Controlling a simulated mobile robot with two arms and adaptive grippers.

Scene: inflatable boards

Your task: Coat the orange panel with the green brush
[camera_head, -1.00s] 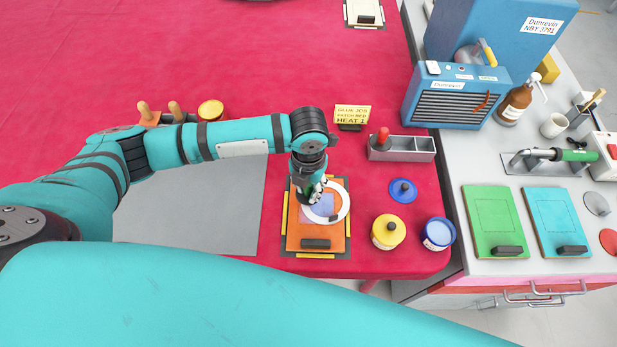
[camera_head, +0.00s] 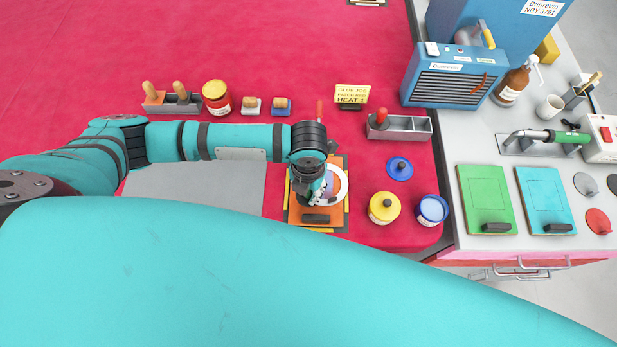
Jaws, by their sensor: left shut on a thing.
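The orange panel (camera_head: 339,212) lies on a dark board with yellow edge strips, near the front of the red table. It bears a white ring (camera_head: 343,196) with a purple patch (camera_head: 329,186) inside, and a black block (camera_head: 315,219) at its front edge. My left gripper (camera_head: 314,199) points down over the panel at the ring's left side. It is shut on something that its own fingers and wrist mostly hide. I cannot make out the green brush, nor whether the held thing touches the panel. My right gripper is not in view.
A yellow-lidded pot (camera_head: 384,208), a blue pot (camera_head: 431,210) and a blue disc (camera_head: 399,169) stand right of the panel. A grey tray (camera_head: 408,128) and a yellow sign (camera_head: 351,94) stand behind. Green (camera_head: 484,197) and cyan (camera_head: 545,198) panels lie on the side bench.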

